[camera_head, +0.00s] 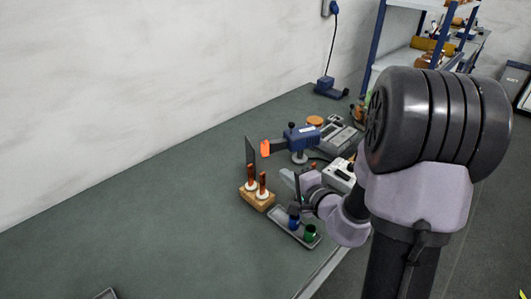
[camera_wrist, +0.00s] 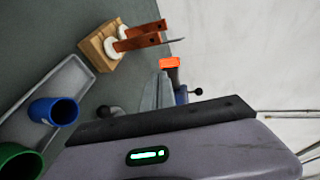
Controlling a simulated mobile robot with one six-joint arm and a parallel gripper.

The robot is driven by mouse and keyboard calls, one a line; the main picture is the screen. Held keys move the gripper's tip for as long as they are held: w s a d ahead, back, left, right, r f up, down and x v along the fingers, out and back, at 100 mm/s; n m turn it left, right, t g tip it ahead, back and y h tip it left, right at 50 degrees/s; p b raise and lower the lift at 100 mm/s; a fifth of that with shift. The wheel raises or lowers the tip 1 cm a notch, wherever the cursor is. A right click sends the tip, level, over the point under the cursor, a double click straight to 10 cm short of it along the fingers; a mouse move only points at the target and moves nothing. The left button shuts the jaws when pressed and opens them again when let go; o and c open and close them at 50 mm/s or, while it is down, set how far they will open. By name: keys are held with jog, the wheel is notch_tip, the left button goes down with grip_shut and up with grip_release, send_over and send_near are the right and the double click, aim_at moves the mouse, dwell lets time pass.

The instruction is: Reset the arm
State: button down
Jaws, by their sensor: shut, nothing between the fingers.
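My gripper (camera_head: 288,178) is shut and empty, held above the bench near its front edge, beside the wooden block. In the wrist view its grey fingers (camera_wrist: 160,92) show past the dark bar of the gripper body. A wooden block (camera_head: 257,200) carries two upright copper-coloured strips on white round bases; the block also shows in the wrist view (camera_wrist: 98,47). A grey tray (camera_head: 284,224) beside it holds a blue cup (camera_head: 294,222) and a green cup (camera_head: 310,232). My arm is bent at the right of the head view.
The left part of the green bench (camera_head: 120,225) is mostly clear. A shelf (camera_head: 402,60) stands at back right.

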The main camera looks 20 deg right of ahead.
jog(key=s+a+r+n+g+y, duration=0.2)
jog(key=s+a+r+n+y, duration=0.1)
jog(key=a, duration=0.4)
jog(key=s+a+r+n+g+y, duration=0.2)
jog(key=s+a+r+y, duration=0.1)
jog(key=a, duration=0.4)
jog(key=s+a+r+n+g+y, duration=0.2)
jog(key=s+a+r+n, duration=0.1)
jog(key=a, duration=0.5)
jog(key=s+a+n+g+h, duration=0.2)
jog(key=s+n+g+h, duration=0.15)
jog(key=s, duration=0.85)
jog(key=s+d+r+n+h, duration=0.1)
jog(key=s+d+h, duration=0.2)
jog(key=d, duration=0.3)
jog(key=shift+t+h, duration=0.35)
jog(key=shift+s, duration=0.15)
